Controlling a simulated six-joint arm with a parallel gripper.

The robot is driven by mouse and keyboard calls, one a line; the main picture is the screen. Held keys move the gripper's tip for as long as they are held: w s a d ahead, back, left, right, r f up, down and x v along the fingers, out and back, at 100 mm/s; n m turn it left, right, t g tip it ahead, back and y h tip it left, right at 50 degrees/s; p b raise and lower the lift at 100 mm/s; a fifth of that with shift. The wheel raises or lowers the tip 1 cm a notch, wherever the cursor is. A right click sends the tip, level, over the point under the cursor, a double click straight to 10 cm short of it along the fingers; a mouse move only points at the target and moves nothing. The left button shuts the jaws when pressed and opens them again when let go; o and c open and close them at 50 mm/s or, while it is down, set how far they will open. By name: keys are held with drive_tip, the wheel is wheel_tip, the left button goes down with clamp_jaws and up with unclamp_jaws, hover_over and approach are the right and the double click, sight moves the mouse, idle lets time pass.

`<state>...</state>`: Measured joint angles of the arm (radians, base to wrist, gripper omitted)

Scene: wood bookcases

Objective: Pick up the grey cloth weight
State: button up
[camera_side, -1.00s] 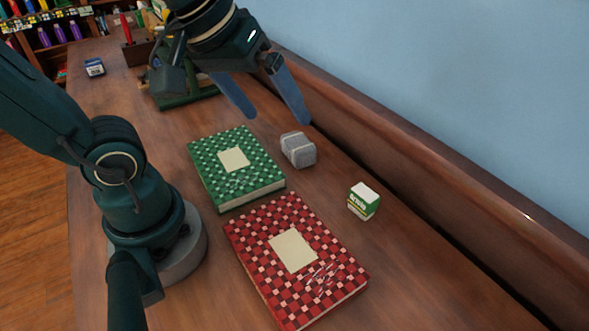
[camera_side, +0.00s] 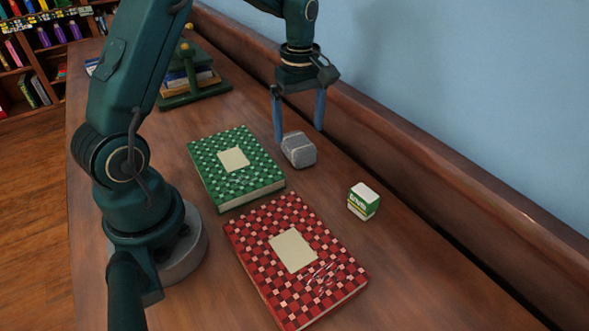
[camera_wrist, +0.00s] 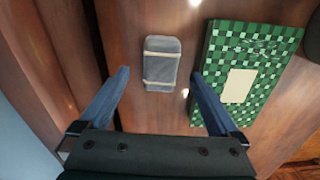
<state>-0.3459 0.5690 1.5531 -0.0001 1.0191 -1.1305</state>
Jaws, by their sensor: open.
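The grey cloth weight (camera_side: 298,150) lies on the wooden surface, just right of the green checkered book. In the wrist view the weight (camera_wrist: 161,63) shows two pale bands across it and lies ahead of the fingertips, between their lines. My gripper (camera_side: 299,137) points down with its two blue fingers apart, above and slightly behind the weight in the side view. In the wrist view my gripper (camera_wrist: 160,73) is open with nothing between the fingers. I cannot tell exactly how high the fingertips are above the surface.
The green checkered book (camera_side: 235,167) lies close beside the weight, and also shows in the wrist view (camera_wrist: 258,65). A red checkered book (camera_side: 295,262) and a small green-and-white box (camera_side: 363,201) are nearer. A raised wooden ledge (camera_side: 420,165) runs along the wall. A book rack (camera_side: 195,93) stands behind.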

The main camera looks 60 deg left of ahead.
sight(298, 141)
drive_tip(key=shift+f, duration=2.45)
clamp_jaws()
